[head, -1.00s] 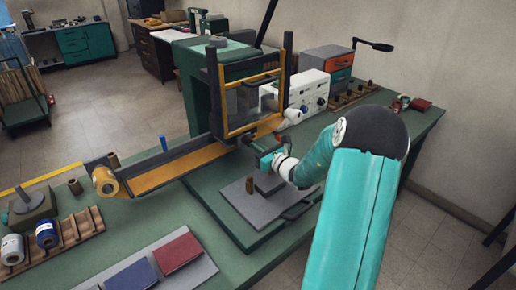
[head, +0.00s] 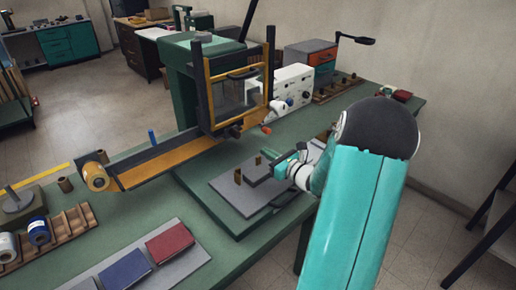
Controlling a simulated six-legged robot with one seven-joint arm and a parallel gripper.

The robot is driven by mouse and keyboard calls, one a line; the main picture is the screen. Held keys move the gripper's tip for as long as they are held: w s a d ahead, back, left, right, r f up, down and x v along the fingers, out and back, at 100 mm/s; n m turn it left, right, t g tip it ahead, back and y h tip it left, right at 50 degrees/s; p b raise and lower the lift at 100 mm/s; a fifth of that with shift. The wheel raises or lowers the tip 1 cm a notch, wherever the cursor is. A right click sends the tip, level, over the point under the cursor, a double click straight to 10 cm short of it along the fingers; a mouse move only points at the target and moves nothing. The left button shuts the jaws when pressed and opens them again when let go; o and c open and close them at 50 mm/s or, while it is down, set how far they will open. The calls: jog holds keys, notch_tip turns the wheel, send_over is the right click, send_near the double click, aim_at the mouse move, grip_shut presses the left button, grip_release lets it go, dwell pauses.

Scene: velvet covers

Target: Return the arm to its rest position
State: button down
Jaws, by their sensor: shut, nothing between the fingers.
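My gripper (head: 285,158) is small in the head view, at the end of my teal arm, just above the right part of the grey plate of the press. Its fingers are shut with nothing held between them. My arm comes in from the lower right and bends at a dark joint. The grey plate (head: 228,195) lies on the green bench, with a dark block and small brass-coloured pieces on it near my gripper. My forearm hides part of the bench's right side.
A press with an upright frame (head: 209,90) stands behind the plate. A red cover (head: 170,243) and a blue cover (head: 125,270) lie on a grey board at the front. A wooden rack (head: 75,226) with spools is at left. A white control box (head: 292,86) stands behind.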

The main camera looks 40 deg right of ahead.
jog(key=shift+s, duration=0.95)
jog(key=s+a+r+n+g+y, duration=0.1)
jog(key=a+r+n+g+y, duration=0.2)
jog(key=a+n, duration=0.5)
jog(key=s+a+r+n+g+y, duration=0.15)
jog(key=a+n+g, duration=0.25)
jog(key=a, duration=0.8)
jog(key=s+a+r+n+g+y, duration=0.1)
jog(key=a+n+g+y, duration=0.25)
jog(key=a+n, duration=0.4)
jog(key=s+a+r+n+g+h, duration=0.1)
jog(key=s+a+r+n+h, duration=0.1)
jog(key=s+n, duration=0.5)
jog(key=s+a+r+n+h, duration=0.3)
jog(key=s+a+n+h, duration=0.2)
jog(key=s+n+h, duration=0.2)
jog(key=shift+a+r+n+g, duration=0.25)
jog(key=shift+n+g, duration=0.1)
jog(key=shift+n, duration=0.6)
